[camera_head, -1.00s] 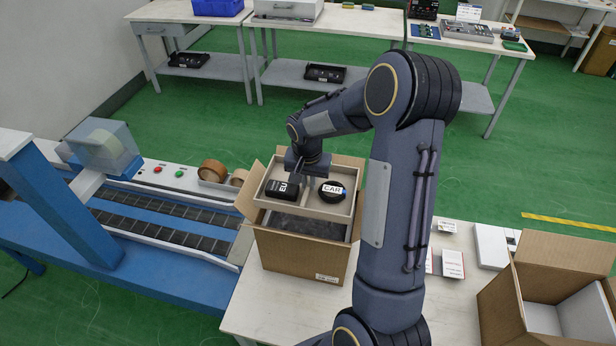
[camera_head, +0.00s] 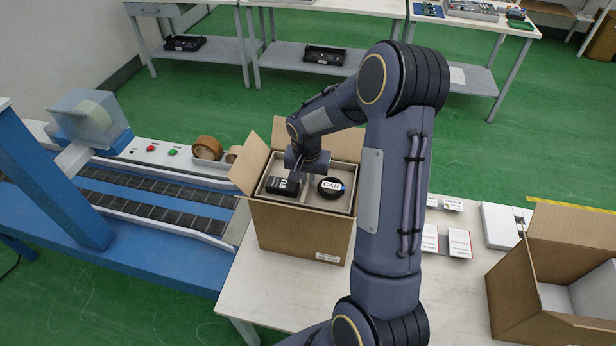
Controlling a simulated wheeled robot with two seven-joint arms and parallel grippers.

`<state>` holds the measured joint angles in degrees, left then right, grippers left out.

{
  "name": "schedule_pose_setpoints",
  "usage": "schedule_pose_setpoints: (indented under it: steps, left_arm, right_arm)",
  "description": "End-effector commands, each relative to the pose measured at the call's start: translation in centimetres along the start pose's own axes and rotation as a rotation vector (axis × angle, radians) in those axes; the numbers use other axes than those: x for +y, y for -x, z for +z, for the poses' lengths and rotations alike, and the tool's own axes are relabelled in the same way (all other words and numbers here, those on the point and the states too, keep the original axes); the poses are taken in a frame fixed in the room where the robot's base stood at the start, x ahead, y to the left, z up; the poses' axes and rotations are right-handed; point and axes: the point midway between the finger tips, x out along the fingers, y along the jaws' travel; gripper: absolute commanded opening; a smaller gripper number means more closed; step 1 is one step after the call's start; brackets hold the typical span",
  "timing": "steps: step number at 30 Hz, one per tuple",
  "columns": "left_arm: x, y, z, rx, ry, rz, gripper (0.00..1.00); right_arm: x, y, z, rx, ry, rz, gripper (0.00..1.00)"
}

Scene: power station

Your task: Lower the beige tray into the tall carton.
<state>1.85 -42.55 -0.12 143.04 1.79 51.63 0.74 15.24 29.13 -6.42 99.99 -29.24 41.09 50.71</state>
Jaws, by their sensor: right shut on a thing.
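The tall carton (camera_head: 297,231) stands upright on the white table with its flaps open. The beige tray (camera_head: 318,206) sits level inside the carton's mouth, its rim at about the height of the carton's edge. It holds a black box (camera_head: 283,186) with white lettering and a round black item (camera_head: 330,188) labelled CAR. My right gripper (camera_head: 303,178) reaches down over the tray's middle and is shut on it; the fingertips are partly hidden. How deep the tray's underside sits is hidden by the carton wall. My left gripper is not in view.
A blue conveyor (camera_head: 150,215) with a tape dispenser (camera_head: 92,115) stands left of the carton. Tape rolls (camera_head: 207,148) lie behind it. Another open carton (camera_head: 560,270) stands at the right. Small white boxes (camera_head: 448,241) lie between, and the table front is clear.

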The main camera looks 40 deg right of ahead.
Motion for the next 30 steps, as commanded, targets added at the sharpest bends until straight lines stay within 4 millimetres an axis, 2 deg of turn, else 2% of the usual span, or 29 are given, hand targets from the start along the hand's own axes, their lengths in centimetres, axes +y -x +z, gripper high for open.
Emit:
schedule_pose_setpoints:
  steps: [5,6,12,20,30]
  left_arm:
    - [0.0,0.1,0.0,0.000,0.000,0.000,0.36]
    - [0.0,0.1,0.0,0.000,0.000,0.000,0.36]
    - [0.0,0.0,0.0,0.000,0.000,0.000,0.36]
    - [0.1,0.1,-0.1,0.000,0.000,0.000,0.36]
    - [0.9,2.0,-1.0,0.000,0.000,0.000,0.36]
  right_arm:
    - [0.0,0.1,0.0,0.001,0.000,-0.001,0.00]
    - [0.0,0.1,0.0,0.001,0.000,-0.001,0.11]
    - [0.0,0.1,0.0,0.001,0.000,-0.001,0.36]
    - [0.0,0.1,0.0,-0.001,0.000,0.001,0.36]
    - [0.0,3.5,-0.4,0.001,0.000,-0.001,0.36]
